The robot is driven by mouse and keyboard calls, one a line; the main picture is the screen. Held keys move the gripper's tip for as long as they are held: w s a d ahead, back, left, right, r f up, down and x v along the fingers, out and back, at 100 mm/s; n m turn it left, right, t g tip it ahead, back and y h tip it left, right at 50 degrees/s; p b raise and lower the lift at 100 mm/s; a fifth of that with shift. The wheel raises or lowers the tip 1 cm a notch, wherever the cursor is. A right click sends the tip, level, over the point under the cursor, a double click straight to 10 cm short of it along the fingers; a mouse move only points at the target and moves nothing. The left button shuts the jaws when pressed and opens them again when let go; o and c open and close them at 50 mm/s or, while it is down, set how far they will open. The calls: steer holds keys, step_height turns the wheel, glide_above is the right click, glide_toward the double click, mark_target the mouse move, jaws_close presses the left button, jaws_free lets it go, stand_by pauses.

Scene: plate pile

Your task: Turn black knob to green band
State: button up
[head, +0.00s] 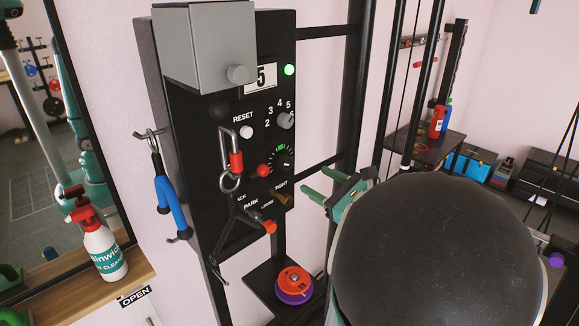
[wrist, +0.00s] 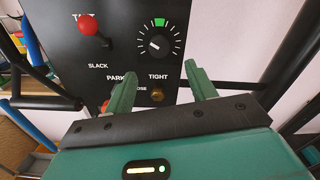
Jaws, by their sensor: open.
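The black knob (head: 285,161) is on the lower right of the black panel, inside a ring of white tick marks. It also shows in the wrist view (wrist: 158,44), with a small white mark on it that appears to be off the band. The green band (wrist: 160,22) is on the dial just above the knob; it also shows in the head view (head: 281,147). My gripper (head: 322,184) is open and empty, right of and below the knob, apart from the panel. In the wrist view its two fingers (wrist: 160,73) point at the panel below the dial.
A red ball lever (head: 263,171) is just left of the knob. A brass knob (wrist: 157,94) sits below, by the TIGHT label. A grey box (head: 205,45) juts out above. Black rack bars stand to the right.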

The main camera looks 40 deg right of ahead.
mark_target(289, 165)
steer(key=w, duration=0.9)
steer(key=shift+a, duration=0.2)
steer(key=c, duration=1)
